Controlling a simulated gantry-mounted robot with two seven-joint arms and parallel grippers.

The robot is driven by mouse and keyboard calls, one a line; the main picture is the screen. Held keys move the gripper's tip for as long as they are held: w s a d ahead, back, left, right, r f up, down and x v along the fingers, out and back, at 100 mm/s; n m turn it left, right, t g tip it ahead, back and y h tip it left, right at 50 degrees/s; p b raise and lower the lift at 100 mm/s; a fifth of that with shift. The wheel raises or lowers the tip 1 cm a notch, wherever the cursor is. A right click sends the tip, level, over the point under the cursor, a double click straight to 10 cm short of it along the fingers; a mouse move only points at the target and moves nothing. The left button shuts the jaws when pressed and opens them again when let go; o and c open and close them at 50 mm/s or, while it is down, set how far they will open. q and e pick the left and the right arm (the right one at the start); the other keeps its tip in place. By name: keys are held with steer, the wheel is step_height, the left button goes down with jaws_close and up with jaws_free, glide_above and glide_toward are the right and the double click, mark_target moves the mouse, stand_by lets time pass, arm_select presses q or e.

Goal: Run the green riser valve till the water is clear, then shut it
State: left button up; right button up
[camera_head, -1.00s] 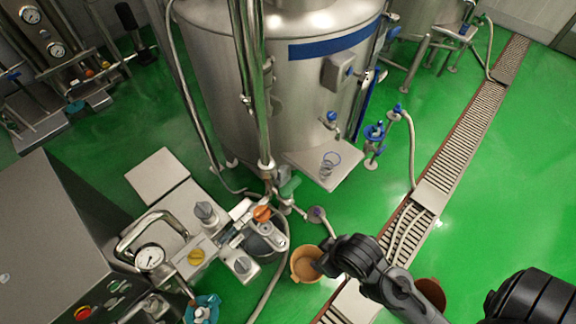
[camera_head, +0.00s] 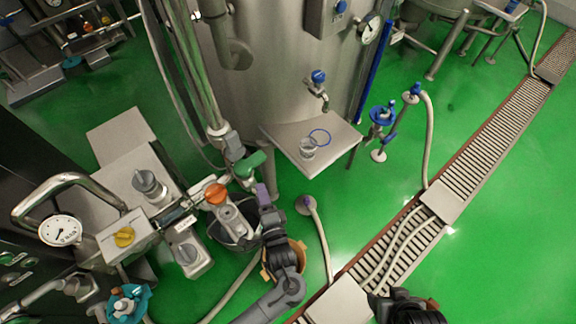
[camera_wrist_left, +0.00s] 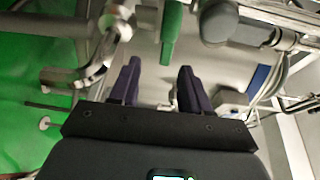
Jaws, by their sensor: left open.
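The green riser valve handle (camera_head: 248,164) sits at the foot of the steel riser pipe, left of the tank's small shelf. My left gripper (camera_head: 263,192) is just below it, with dark purple fingers pointing up toward it. In the left wrist view the green handle (camera_wrist_left: 171,32) is ahead of the gap between the open fingers (camera_wrist_left: 158,82). The handle looks apart from both fingers. My right gripper is not visible; only dark arm parts show at lower right.
A hose (camera_head: 321,240) and floor drain (camera_head: 465,160) lie right. Green floor is open beyond.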

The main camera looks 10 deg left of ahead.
mark_target(259, 164)
arm_select(q)
steer(key=shift+w+d+f+b, duration=0.15)
steer(key=shift+w+d+b, duration=0.35)
steer(key=shift+w, duration=0.3)
steer(key=shift+t, duration=0.3)
steer(key=x, duration=0.4)
steer(key=b+x, duration=0.1)
steer(key=x, duration=0.3)
steer(key=r+b+x, duration=0.1)
steer(key=x, duration=0.3)
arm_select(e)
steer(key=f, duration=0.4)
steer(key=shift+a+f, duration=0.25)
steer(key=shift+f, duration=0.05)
arm_select(q)
steer(key=shift+c, duration=0.3)
jaws_close()
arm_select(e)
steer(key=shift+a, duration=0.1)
